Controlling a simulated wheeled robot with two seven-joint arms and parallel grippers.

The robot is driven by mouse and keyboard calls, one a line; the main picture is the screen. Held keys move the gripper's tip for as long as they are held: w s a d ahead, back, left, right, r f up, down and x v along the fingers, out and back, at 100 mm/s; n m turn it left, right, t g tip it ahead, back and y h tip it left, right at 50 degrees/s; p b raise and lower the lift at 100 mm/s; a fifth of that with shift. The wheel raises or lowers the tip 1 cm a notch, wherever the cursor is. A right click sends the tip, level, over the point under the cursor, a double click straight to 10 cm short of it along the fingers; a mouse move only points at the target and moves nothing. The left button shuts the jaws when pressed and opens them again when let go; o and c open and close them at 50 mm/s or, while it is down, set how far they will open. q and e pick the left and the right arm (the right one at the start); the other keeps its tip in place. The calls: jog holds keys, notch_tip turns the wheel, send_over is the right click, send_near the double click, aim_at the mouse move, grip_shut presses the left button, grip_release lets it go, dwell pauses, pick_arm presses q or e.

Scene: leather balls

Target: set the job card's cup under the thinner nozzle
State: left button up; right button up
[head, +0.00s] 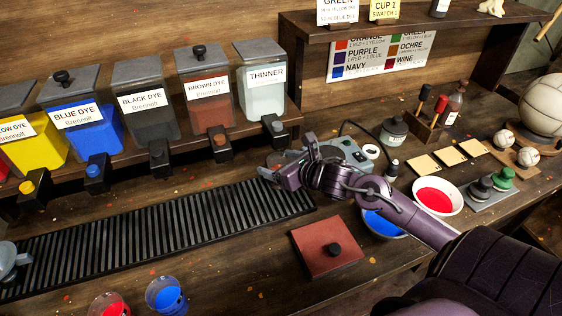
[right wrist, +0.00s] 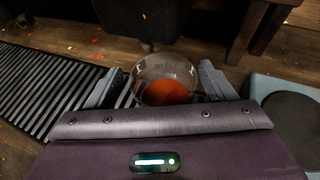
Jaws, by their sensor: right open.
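The thinner dispenser (head: 263,92) is the rightmost tank on the shelf, with its dark nozzle and grey button (head: 277,127) at the front. My right gripper (head: 273,174) is just below and in front of this nozzle, at the right end of the grate. In the right wrist view, a clear cup (right wrist: 164,68) holding orange-red liquid is between the open fingers (right wrist: 164,88). Finger contact is unclear. In the head view my gripper mostly hides this cup. The yellow job card (head: 384,10) reads "CUP 1".
A striped grate (head: 160,235) runs below the dye tanks. A grey device (head: 343,152) is close to the right of my right gripper. A red cup (head: 108,305), a blue cup (head: 166,297) and a red-brown lidded box (head: 327,247) stand in front. Bowls hold blue and red (head: 438,196).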

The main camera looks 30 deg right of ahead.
jog(key=b+v, duration=0.1)
jog(key=v, duration=1.1)
jog(key=shift+r, duration=0.1)
dwell(0.4)
